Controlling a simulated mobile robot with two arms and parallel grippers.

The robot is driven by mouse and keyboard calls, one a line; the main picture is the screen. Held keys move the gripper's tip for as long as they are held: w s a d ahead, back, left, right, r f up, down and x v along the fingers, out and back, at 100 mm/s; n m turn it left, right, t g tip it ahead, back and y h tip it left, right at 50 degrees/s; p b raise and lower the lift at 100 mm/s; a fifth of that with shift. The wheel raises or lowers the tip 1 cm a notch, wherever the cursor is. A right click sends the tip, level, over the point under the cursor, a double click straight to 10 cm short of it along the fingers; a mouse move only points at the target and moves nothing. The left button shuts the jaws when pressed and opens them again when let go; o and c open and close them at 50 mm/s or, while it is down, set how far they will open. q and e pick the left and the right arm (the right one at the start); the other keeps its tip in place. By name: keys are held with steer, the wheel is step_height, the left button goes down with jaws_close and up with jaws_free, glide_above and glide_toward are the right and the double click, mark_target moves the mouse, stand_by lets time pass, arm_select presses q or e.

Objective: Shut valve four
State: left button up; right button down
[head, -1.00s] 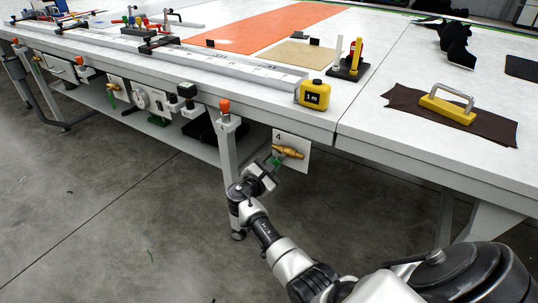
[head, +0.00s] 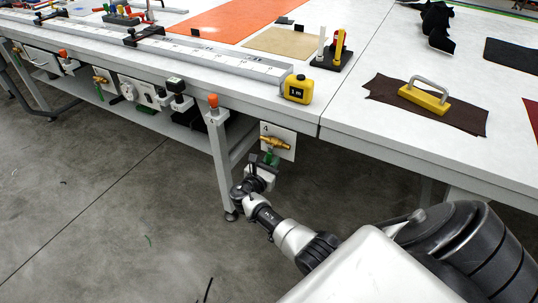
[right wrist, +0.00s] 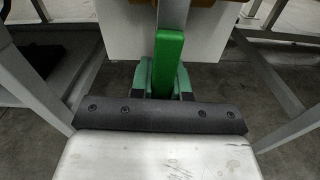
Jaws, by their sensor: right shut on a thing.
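Valve four has a brass body (head: 276,143) on a white plate (head: 284,151) marked 4, under the table's front edge. Its green lever (head: 269,157) hangs down from the brass body. My right gripper (head: 267,162) is at the lever, below the brass body. In the right wrist view the green lever (right wrist: 168,55) stands between the two fingers of the right gripper (right wrist: 163,82), which is shut on it. The brass body is mostly out of sight in that view. My left gripper is not in view.
The white table (head: 365,135) overhangs the valve. A table leg (head: 222,165) stands just left of the right gripper. Another brass valve (head: 101,80) is farther left along the rail. A yellow tape measure (head: 297,88) lies above.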

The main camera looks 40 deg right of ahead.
steer(key=shift+s+d+n, duration=0.1)
steer(key=shift+s+n, duration=0.1)
steer(key=shift+n, duration=0.1)
stand_by(0.4)
steer(key=c, duration=1.1)
jaws_free()
steer(key=p+v, duration=0.1)
steer(key=v, duration=0.9)
steer(key=shift+s+a+f, duration=0.1)
steer(key=shift+s+a, duration=0.05)
steer(key=shift+a, duration=0.2)
